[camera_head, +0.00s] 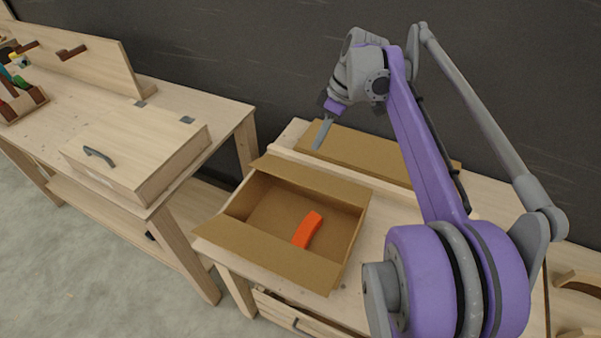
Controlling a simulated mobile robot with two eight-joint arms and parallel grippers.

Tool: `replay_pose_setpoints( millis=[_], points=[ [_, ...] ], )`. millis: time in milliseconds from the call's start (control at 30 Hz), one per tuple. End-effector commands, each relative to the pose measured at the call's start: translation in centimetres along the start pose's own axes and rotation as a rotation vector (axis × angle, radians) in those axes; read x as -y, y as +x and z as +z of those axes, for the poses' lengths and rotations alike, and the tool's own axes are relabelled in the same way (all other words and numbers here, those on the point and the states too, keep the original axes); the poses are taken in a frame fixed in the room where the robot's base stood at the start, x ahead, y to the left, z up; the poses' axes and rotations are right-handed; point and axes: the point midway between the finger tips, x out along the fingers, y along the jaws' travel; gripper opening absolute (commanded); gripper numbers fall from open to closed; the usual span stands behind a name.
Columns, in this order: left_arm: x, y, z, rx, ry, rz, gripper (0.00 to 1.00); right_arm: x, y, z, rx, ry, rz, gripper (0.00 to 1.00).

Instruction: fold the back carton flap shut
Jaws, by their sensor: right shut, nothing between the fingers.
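An open brown carton (348,222) stands on the wooden bench. Its back flap (318,178) stands out along the far rim, and the inside is open to view. Its front flap (268,256) is folded outward towards the near side. An orange block (307,230) lies on the carton floor. My right gripper (321,135) is shut and empty, pointing down above the area behind the back flap. A gap shows between its fingertips and the flap in the picture. My left gripper is not in view.
A flat brown panel (375,158) lies behind a pale wooden rail (285,154) at the back of the bench. A lidded wooden box (140,150) sits on the left bench. A dark wall (230,50) rises behind. My right arm covers much of the right side.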

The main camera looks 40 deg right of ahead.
Motion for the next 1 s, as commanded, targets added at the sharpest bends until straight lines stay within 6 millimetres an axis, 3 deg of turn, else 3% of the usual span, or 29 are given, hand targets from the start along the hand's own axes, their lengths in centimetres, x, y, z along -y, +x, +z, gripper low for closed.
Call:
replay_pose_setpoints(
  millis=[300, 500, 1000],
  points=[
    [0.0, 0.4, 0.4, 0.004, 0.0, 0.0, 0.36, 0.0, 7.0, -0.1, -0.001, -0.002, -0.001, 0.0],
    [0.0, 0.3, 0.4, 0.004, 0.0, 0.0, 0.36, 0.8, 9.6, 0.7, -0.002, -0.002, -0.001, 0.0],
    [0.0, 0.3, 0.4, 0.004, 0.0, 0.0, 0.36, 1.2, 10.6, 1.0, -0.002, 0.0, 0.0, 0.0]
  ],
)
